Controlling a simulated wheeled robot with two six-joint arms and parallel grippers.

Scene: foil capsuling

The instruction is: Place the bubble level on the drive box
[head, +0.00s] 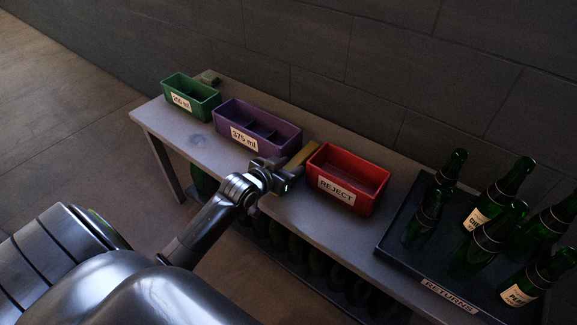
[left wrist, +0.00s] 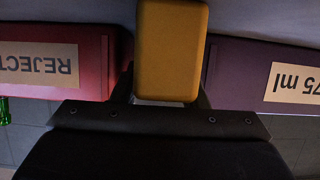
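A yellow-ochre block with rounded edges, which I take to be the bubble level (head: 303,154), is at my left gripper (head: 284,174), between the purple and red bins. In the left wrist view the level (left wrist: 172,50) fills the space between the two dark fingers, one along each side, so the gripper looks shut on it. Whether it touches the table is hidden. No vial shows on its visible faces. I cannot surely pick out the drive box; a small dark green block (head: 209,77) lies behind the green bin. My right gripper is not in view.
On the grey table (head: 180,133) stand a green bin (head: 179,104), a purple 375 ml bin (head: 229,116) and a red REJECT bin (head: 326,165). A black RETURNS tray (head: 393,246) with several green bottles is at right. Several dark bottles are below the table.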

